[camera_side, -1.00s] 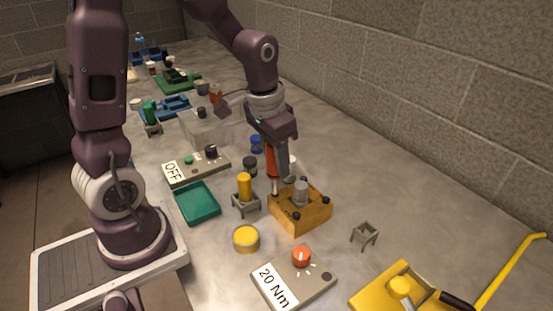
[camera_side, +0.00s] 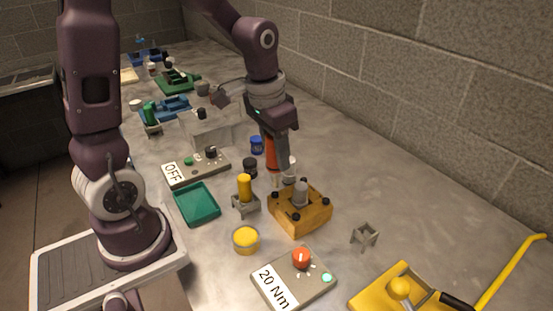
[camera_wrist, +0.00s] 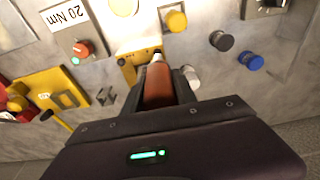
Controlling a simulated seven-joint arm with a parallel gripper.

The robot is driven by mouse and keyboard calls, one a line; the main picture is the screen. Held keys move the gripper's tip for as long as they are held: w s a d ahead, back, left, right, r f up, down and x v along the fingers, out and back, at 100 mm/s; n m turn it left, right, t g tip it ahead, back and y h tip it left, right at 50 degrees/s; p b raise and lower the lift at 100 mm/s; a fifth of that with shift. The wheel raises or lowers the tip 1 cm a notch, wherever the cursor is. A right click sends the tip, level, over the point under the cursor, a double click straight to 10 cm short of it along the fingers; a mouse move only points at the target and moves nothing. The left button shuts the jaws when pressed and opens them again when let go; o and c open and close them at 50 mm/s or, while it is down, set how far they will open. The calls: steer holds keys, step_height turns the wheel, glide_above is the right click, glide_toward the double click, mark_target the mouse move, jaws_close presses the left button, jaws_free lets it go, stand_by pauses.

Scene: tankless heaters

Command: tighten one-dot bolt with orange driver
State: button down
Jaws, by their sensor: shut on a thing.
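My gripper (camera_side: 282,150) is shut on the orange driver (camera_side: 270,152), which hangs upright with its tip down. The driver also shows between the jaws in the wrist view (camera_wrist: 157,86). Its tip is over the back left corner of the orange-yellow block (camera_side: 300,220), seemingly just above the dark bolt (camera_side: 275,195) there. Other dark bolts sit at the block's right (camera_side: 326,201) and front (camera_side: 295,217) corners. Dot marks on the bolts are too small to read.
The 20 Nm box (camera_side: 285,288) has an orange knob (camera_side: 301,258) and a lit cyan lamp (camera_side: 327,278). A yellow driver (camera_side: 244,187) stands in a holder left of the block. An empty holder (camera_side: 364,236) is at right. A green tray (camera_side: 196,203) lies at left.

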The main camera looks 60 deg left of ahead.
steer(key=shift+r, duration=2.4)
